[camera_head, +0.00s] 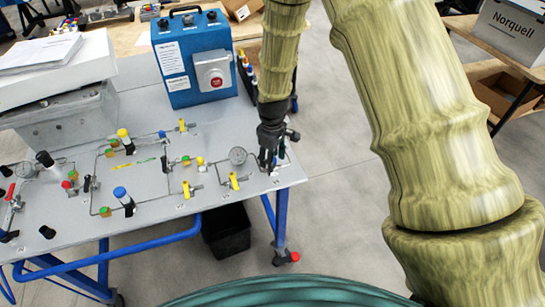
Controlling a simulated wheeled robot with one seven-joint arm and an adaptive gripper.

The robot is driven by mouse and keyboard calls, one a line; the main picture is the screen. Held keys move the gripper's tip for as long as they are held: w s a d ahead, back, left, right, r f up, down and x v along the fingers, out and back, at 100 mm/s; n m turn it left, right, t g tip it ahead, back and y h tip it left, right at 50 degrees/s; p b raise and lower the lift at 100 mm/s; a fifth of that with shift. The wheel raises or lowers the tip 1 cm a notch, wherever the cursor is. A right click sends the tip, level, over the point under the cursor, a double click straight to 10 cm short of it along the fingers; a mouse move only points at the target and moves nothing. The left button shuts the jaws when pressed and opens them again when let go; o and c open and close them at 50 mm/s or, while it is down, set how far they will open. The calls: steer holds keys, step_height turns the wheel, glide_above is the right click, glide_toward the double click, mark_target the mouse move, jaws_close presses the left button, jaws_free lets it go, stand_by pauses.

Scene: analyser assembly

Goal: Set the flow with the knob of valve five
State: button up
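A grey panel (85,240) on a blue-framed table carries thin pipes, gauges and valves with coloured knobs and handles. A blue knob (120,192), a yellow knob (123,133) and a black knob (45,158) stand further left. Yellow handles (234,181) sit near the front edge. No valve number is readable, so I cannot tell which is valve five.
A blue control box (180,75) with a red emergency button (215,80) stands behind the panel. White boxes with papers (40,55) are at the left. A black bin (227,230) is under the table. A "Norquell" box (510,30) stands at the far right. Floor right of the panel is clear.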

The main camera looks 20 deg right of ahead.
step_height(320, 180, up, 12)
stand_by(0.6)
steer(key=shift+f, duration=0.1)
stand_by(0.4)
steer(key=s+d+f+m, duration=0.1)
steer(key=s+f, duration=0.3)
steer(key=f, duration=0.2)
steer(key=s+f+m, duration=0.1)
steer(key=s+f, duration=0.2)
steer(key=f, duration=0.4)
steer(key=s+d+f+m, duration=0.1)
steer(key=s+f+m, duration=0.1)
steer(key=s+f, duration=0.4)
steer(key=s+f+m+b, duration=0.1)
steer(key=s+f, duration=0.5)
steer(key=s, duration=0.7)
steer(key=s+d+f+m+b, duration=0.1)
steer(key=s+f+m, duration=0.2)
steer(key=s+f, duration=0.4)
steer(key=shift+s+d, duration=0.35)
steer(key=shift+s, duration=1.4)
